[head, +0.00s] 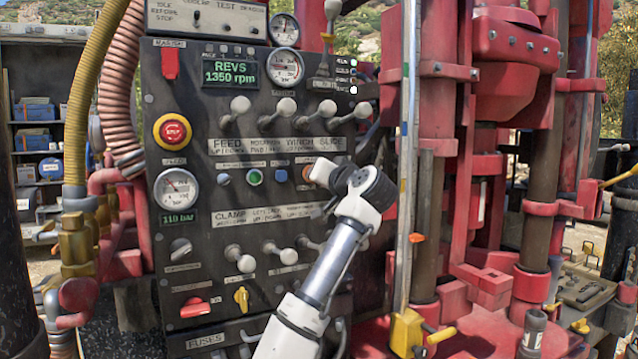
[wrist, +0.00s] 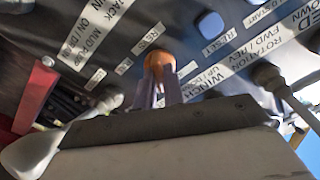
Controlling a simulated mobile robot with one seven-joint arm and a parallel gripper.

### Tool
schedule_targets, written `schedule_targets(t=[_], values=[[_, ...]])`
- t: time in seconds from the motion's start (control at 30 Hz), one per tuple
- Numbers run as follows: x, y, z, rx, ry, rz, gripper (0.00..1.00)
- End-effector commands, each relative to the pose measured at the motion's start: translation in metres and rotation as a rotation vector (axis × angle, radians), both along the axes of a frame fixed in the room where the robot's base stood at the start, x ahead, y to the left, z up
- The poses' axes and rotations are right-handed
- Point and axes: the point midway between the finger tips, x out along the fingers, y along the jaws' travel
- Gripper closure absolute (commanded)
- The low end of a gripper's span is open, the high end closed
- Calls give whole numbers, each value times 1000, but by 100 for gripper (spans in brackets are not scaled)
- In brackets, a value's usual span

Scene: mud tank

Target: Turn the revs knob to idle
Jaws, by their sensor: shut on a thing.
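The orange revs knob (wrist: 158,59) sits on the dark panel beside a label reading REVS. In the wrist view my gripper (wrist: 160,88) has its two fingers on either side of the knob, shut on it. In the head view only a bit of the orange knob (head: 307,174) shows at the left of my gripper (head: 314,178); the hand hides most of it. The green revs display (head: 230,73) reads 1350 rpm. The knob's pointer and its turn angle cannot be made out.
A row of levers with pale round ends (head: 286,108) stands above the knob, and more levers (head: 288,256) stand below. Blue (head: 224,179) and green (head: 254,177) buttons are to its left. A red stop button (head: 173,131) is farther left. The red drill mast (head: 470,170) rises at the right.

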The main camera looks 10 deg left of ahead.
Motion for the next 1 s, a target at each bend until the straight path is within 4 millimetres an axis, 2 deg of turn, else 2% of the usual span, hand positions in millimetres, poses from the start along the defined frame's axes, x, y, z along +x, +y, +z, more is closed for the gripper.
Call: schedule_targets(t=[0.03, 0.5, 1.0], values=[[1, -2, -5, -38, -21, -3, 100], [0, 0, -1, -327, -218, -2, 100], [0, 1, 0, -428, -288, 0, 100]])
